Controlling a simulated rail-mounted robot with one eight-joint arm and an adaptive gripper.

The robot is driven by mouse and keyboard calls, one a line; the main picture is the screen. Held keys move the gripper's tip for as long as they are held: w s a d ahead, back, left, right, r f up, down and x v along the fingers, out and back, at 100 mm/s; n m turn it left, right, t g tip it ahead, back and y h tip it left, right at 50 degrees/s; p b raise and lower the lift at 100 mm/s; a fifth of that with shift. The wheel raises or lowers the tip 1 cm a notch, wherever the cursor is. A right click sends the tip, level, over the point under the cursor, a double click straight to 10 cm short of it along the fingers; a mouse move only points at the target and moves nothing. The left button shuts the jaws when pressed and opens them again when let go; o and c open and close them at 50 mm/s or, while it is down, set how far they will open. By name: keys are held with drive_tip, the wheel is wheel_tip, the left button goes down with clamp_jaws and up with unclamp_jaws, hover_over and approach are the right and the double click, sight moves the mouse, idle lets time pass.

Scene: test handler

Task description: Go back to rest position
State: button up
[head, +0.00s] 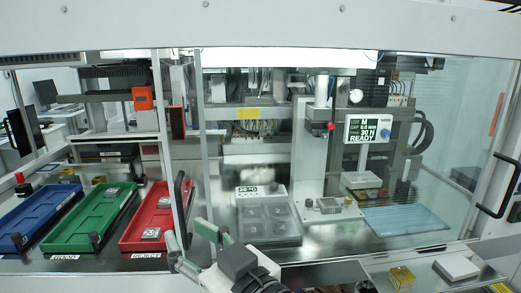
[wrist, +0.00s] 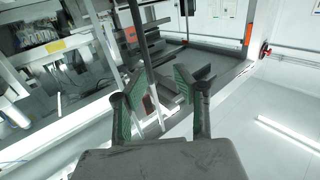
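My gripper (head: 190,246) is low in the middle of the head view, in front of the machine's front edge and right of the red tray. In the wrist view my gripper (wrist: 160,88) has its two green-padded fingers spread apart. Nothing is between them. No part is held. No marked rest position shows in either view.
Blue (head: 40,217), green (head: 72,240) and red (head: 133,240) trays stand at left; the green and red ones hold small dark parts. A glass panel (head: 440,110) with a black handle (head: 497,190) is at right. A display (head: 368,129) reads READY.

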drive_tip(key=d+f+m+g+h+b, duration=0.1)
drive_tip(key=d+f+m+g+h, duration=0.1)
drive_tip(key=d+f, duration=0.5)
drive_tip(key=d+f+m+g+h+b, duration=0.2)
drive_tip(key=d+f+h, duration=0.4)
drive_tip(key=d, duration=0.7)
drive_tip(key=w+d+f+m+g+h+b, duration=0.1)
drive_tip(key=d+f+m+h, duration=0.3)
drive_tip(key=d+f, duration=0.5)
drive_tip(key=shift+d+m+g+b, duration=0.3)
drive_tip(key=shift+d+g+b, duration=0.25)
drive_tip(key=shift+d, duration=0.2)
